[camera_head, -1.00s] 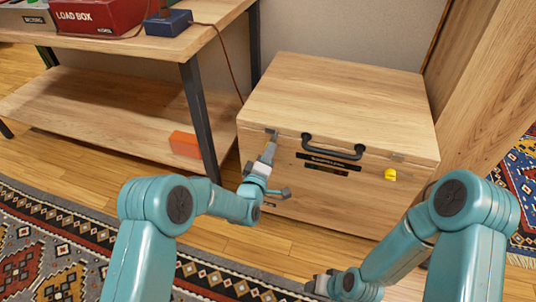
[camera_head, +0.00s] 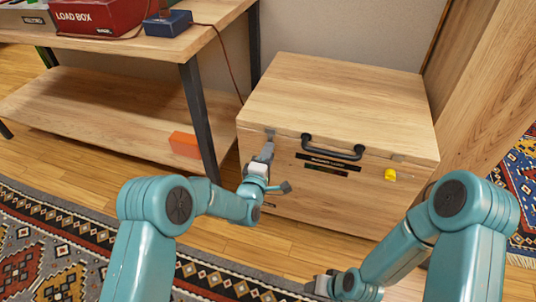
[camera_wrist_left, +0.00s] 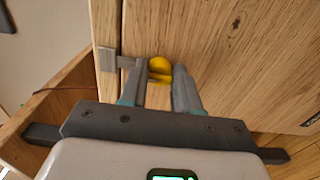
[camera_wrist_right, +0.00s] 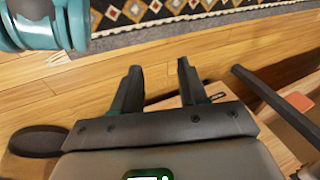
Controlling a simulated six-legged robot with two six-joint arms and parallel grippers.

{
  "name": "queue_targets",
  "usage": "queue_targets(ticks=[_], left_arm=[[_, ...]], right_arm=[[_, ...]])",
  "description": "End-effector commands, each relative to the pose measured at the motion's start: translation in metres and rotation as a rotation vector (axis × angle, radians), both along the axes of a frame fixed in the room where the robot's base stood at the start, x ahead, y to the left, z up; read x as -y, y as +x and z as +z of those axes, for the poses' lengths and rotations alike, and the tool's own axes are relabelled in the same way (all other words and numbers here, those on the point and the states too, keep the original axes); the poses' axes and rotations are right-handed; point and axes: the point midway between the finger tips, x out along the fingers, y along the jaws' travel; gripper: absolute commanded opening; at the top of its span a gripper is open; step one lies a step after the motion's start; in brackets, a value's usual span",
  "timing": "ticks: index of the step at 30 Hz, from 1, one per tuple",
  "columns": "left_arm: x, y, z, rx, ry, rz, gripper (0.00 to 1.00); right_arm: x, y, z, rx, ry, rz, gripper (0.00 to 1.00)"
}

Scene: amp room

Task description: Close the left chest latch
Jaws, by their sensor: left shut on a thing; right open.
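The wooden chest (camera_head: 335,95) stands with its lid down. Its left latch has a grey metal plate (camera_wrist_left: 108,58) at the lid seam and a yellow knob (camera_wrist_left: 158,66) on the front face. My left gripper (camera_head: 268,147) is at the left latch. In the left wrist view its fingers (camera_wrist_left: 160,75) are closed around the yellow knob, hiding part of it. The right latch shows a yellow knob (camera_head: 390,174) below its small plate. My right gripper (camera_wrist_right: 158,72) is open and empty, low in front of the chest.
A black handle (camera_head: 333,148) sticks out from the chest front between the latches, above dark label strips (camera_head: 322,164). A wooden shelf table (camera_head: 110,115) stands left, with an orange block (camera_head: 185,145) on its lower shelf. A wooden panel (camera_head: 480,110) stands close on the right.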

Motion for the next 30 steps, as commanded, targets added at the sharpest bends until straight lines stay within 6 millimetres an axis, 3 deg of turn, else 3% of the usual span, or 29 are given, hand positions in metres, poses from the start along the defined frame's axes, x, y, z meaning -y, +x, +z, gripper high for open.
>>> queue_targets(ticks=[3, 4, 6, 14, 19, 30], left_arm=[[0.0, -0.001, -0.002, -0.005, 0.0, -0.001, 0.01], [0.0, -0.001, -0.002, -0.005, 0.0, -0.001, 0.41], [0.0, -0.001, -0.002, -0.004, -0.001, -0.001, 0.57], [0.0, -0.001, -0.001, -0.002, 0.001, 0.0, 0.57], [-0.004, -0.014, 0.002, -0.004, 0.001, 0.0, 0.57], [-0.034, -0.104, 0.002, -0.009, 0.001, -0.001, 0.57]], right_arm=[[0.0, 0.0, 0.0, 0.0, 0.0, 0.0, 0.43], [0.0, 0.0, 0.0, 0.0, 0.0, 0.0, 0.43], [0.0, 0.0, 0.0, 0.0, 0.0, 0.0, 0.43], [0.0, 0.0, 0.0, 0.0, 0.0, 0.0, 0.43], [-0.001, -0.003, 0.008, -0.012, 0.003, 0.001, 0.43], [-0.005, -0.027, 0.04, -0.091, 0.018, 0.012, 0.43]])
